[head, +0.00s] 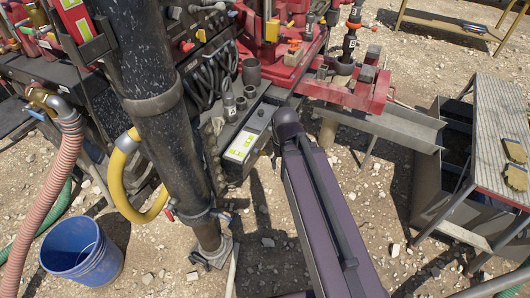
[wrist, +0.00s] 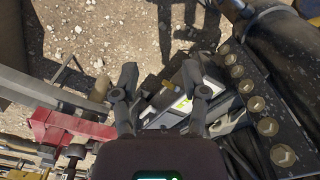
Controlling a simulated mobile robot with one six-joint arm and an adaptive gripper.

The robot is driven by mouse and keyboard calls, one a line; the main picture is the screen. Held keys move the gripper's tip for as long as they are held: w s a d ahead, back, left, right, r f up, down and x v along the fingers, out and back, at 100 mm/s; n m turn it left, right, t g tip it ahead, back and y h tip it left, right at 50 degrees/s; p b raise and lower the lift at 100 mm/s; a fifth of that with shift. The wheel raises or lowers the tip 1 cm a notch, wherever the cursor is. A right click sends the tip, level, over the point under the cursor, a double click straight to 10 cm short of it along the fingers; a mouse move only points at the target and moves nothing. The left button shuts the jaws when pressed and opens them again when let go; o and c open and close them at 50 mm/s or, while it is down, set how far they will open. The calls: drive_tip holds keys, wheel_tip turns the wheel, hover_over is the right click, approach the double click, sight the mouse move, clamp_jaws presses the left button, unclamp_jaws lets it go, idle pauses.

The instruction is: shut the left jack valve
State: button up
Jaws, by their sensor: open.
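My gripper (wrist: 163,88) shows in the wrist view with its two dark fingers spread apart and nothing held between them. Beyond and between the fingers lies a panel with a white and green label (wrist: 183,103); a small yellow part (wrist: 168,84) is at its edge. The same labelled panel (head: 242,146) shows in the head view, just left of the end of my purple arm link. I cannot pick out the left jack valve for certain; its handle may be hidden by the fingers or too small to tell. My gripper is hidden in the head view.
A thick black column (head: 165,130) stands left of the panel, with a yellow hose (head: 125,190) beside it. A blue bucket (head: 82,248) stands on the gravel at lower left. A red frame (head: 345,95) and a metal tank (head: 440,180) are to the right.

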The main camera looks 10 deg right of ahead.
drive_tip(key=shift+o, duration=0.6)
drive_tip(key=shift+a, duration=0.15)
drive_tip(key=m+t+y+b, duration=1)
drive_tip(key=m+y+b, duration=0.65)
drive_tip(key=b, duration=3.05)
approach(264, 154)
drive_tip(key=s+d+m+h, duration=0.1)
drive_tip(key=s+d+h, duration=0.1)
drive_tip(key=d, duration=0.1)
drive_tip(key=shift+a+r, duration=0.2)
drive_tip(key=shift+r, duration=0.1)
drive_tip(key=shift+a, duration=0.15)
drive_tip(key=x, duration=1.3)
drive_tip(key=shift+w+a+r, duration=0.1)
drive_tip(key=shift+w+r, duration=0.15)
